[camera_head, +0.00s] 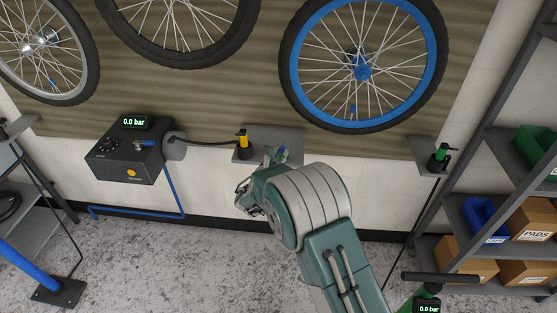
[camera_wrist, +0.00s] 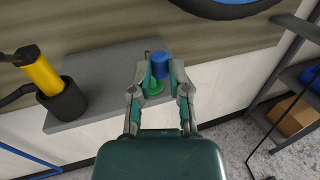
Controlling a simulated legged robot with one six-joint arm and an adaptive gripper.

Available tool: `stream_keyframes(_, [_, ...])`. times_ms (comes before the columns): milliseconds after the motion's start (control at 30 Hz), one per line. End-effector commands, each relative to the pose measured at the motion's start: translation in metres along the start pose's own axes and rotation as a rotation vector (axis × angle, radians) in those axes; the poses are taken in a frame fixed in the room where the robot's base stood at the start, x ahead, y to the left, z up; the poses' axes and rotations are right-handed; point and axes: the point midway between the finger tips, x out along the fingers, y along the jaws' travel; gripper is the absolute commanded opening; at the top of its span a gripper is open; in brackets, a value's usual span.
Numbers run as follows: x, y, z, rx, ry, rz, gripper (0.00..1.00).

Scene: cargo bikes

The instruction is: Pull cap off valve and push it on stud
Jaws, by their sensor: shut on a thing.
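My gripper (camera_wrist: 161,78) is shut on a small blue cap (camera_wrist: 159,64), seen upright between its fingertips in the wrist view. A green round stud (camera_wrist: 154,88) shows just below the cap, at the front edge of the grey wall shelf (camera_wrist: 95,72). The fingers hide part of it, and I cannot tell whether cap and stud touch. In the head view my gripper (camera_head: 281,156) is at the same shelf (camera_head: 292,134), with its tips largely hidden behind my arm. The blue-rimmed wheel (camera_head: 300,62) hangs above; a small blue piece (camera_head: 352,109) shows near its lower rim, perhaps at the valve.
A yellow and black tool (camera_head: 243,141) stands on the shelf's left end, joined by a dark hose to the pump box (camera_head: 125,152). A small shelf with a green and black tool (camera_head: 439,157) is at right, beside a rack with bins and boxes (camera_head: 532,218).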

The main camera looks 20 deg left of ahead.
Motion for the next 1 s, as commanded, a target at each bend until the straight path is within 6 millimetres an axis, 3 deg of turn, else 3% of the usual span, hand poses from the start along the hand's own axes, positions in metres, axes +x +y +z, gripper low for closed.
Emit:
stream_keyframes(600, [0.051,0.015,-0.001,0.001,0.000,-0.001,0.00])
stream_keyframes(1000, [0.064,0.019,0.000,-0.001,0.000,0.000,0.00])
